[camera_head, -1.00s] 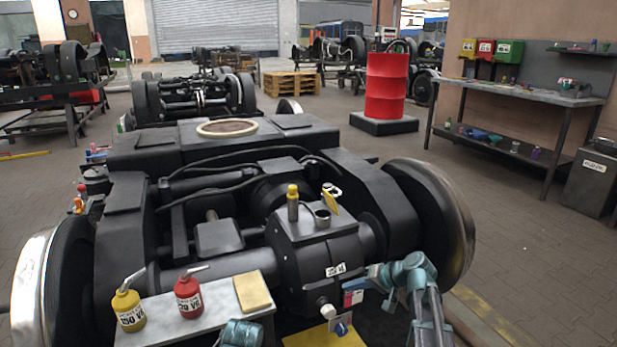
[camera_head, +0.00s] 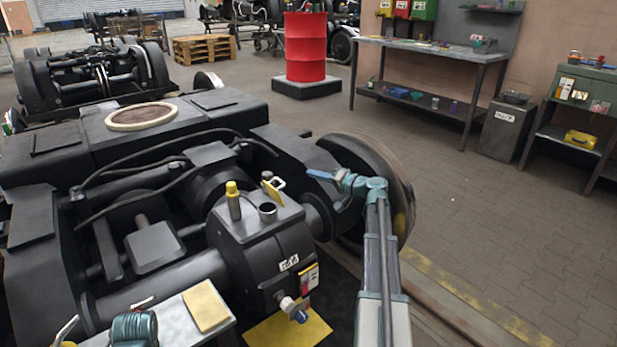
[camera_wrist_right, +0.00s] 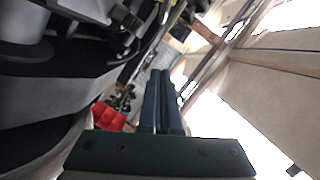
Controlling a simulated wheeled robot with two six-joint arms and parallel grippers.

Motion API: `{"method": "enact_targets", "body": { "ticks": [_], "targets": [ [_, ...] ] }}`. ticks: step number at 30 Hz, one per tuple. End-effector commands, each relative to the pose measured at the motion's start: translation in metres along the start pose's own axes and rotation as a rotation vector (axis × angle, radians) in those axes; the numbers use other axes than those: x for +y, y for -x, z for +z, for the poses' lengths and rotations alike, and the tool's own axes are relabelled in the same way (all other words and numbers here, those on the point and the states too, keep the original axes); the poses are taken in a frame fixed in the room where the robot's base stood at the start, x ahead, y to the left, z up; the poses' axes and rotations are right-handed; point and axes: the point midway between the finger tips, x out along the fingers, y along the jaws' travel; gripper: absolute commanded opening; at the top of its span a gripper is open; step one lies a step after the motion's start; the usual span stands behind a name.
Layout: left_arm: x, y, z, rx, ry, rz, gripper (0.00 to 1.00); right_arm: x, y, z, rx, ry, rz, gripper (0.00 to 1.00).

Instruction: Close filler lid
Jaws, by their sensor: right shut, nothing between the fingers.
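The yellow filler lid (camera_head: 273,191) stands open, tilted up, behind the round filler neck (camera_head: 267,209) on top of the black gearbox (camera_head: 262,245). My right gripper (camera_head: 312,173) is to the right of the lid and slightly higher in the picture, its fingers pointing left towards it. A gap shows between fingers and lid. The right wrist view shows the two fingers (camera_wrist_right: 161,100) together with nothing between them; I cannot make out the lid there.
A yellow-topped plug (camera_head: 233,200) stands left of the filler neck. Black hoses arch behind the gearbox. A large wheel (camera_head: 375,180) lies beyond my right arm. A grey tray (camera_head: 178,312) with a yellow pad (camera_head: 205,306) is at the front left.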

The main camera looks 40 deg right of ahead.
Motion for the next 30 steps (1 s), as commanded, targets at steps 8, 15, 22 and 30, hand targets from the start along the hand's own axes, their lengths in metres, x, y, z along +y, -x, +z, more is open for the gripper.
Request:
{"method": "enact_targets", "body": {
  "ticks": [8,15,22,30],
  "targets": [
    [0.001,-0.008,-0.001,0.001,-0.002,0.001,1.00,0.002,-0.061,-0.001,-0.002,0.000,0.000,0.00],
    [0.003,-0.023,-0.002,0.002,-0.004,0.002,1.00,0.002,-0.080,0.025,-0.003,0.001,0.000,0.00],
    [0.004,-0.029,-0.002,0.002,-0.006,0.004,1.00,0.001,-0.084,0.038,-0.001,0.001,0.001,0.00],
    [0.004,-0.029,-0.002,0.002,-0.006,0.004,1.00,0.000,-0.085,0.039,-0.001,0.000,0.001,0.00]
  ]
}}
